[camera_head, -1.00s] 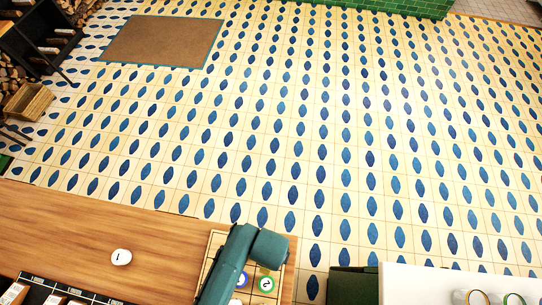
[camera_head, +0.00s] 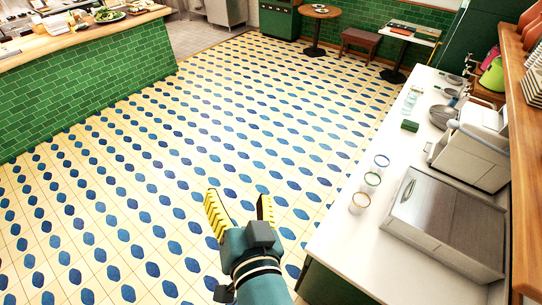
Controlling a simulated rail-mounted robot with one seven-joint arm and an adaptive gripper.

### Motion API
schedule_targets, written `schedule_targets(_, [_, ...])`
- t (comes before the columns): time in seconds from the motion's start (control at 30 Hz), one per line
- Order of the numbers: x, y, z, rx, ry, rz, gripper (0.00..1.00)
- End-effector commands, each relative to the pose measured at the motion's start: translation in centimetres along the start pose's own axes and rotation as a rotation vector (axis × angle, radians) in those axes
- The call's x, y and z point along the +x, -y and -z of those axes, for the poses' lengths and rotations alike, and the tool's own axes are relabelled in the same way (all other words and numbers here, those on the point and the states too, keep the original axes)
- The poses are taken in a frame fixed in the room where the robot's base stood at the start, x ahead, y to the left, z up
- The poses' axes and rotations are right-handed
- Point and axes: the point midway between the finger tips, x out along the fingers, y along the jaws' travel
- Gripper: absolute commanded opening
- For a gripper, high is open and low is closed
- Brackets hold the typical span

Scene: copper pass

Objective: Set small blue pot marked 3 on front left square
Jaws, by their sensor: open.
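My gripper (camera_head: 241,216) is at the lower middle of the head view, with its two yellow ridged fingers spread apart and nothing between them. It is over the patterned tile floor, to the left of the white counter. No small blue pot marked 3 shows in the current view, and no board with squares shows either.
The white counter (camera_head: 340,215) runs along the right. On it stand several colour-rimmed glasses (camera_head: 371,181), a steel-topped appliance (camera_head: 440,215) and a small green block (camera_head: 410,126). A green-tiled counter (camera_head: 100,85) is at the left. The tile floor between is clear.

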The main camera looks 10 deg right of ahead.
Motion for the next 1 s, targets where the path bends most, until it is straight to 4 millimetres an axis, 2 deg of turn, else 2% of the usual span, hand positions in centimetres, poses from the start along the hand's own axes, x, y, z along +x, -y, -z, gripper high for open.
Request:
schedule_targets(0.03, [-1.7,0.3,5.3,-0.092,-0.151,0.02,0.81])
schedule_targets(0.1, [-4.6,0.8,11.0,-0.23,-0.334,0.024,0.81])
schedule_targets(0.2, [-8.4,1.4,16.3,-0.376,-0.522,0.001,0.81])
schedule_targets(0.23, [-9.2,1.5,17.2,-0.406,-0.557,-0.006,0.81])
schedule_targets(0.33, [-10.7,1.7,18.7,-0.459,-0.619,-0.022,0.81])
schedule_targets(0.6, [-10.7,1.8,18.8,-0.463,-0.621,-0.023,0.81])
schedule_targets(0.8, [-11.7,3.7,22.7,-0.453,-0.62,-0.02,0.81])
schedule_targets(1.0, [-11.5,3.5,22.1,-0.451,-0.618,-0.019,0.81])
